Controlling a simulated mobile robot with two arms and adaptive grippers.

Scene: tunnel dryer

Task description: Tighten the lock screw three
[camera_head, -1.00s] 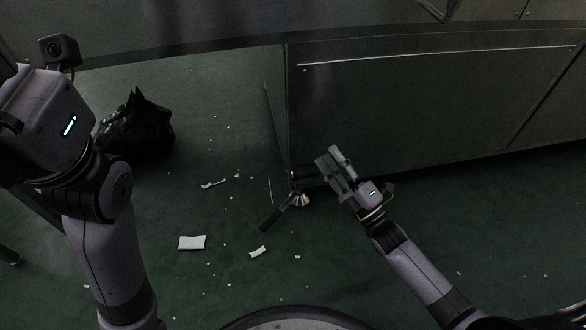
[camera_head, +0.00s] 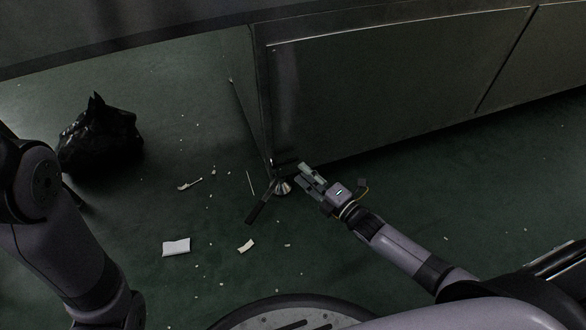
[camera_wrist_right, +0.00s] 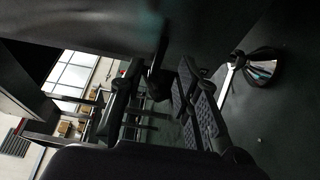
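A silver levelling foot (camera_head: 282,187) stands on the floor under the near corner of the steel dryer cabinet (camera_head: 380,90). A dark lever handle (camera_head: 258,208) slants down from it to the left. My right gripper (camera_head: 305,176) is just right of the foot, close to the cabinet's lower edge, its two fingers apart. In the right wrist view, the gripper (camera_wrist_right: 158,90) is also open, and the foot (camera_wrist_right: 262,68) lies outside the fingers to the right. A small dark part lies between the fingers; I cannot tell whether it is the lock screw. My left gripper is out of view.
A black bag (camera_head: 98,138) sits on the green floor at the left. A white sheet (camera_head: 176,247), a cream scrap (camera_head: 246,246) and small debris lie scattered on the floor. The floor right of the gripper, along the cabinet, looks mostly clear.

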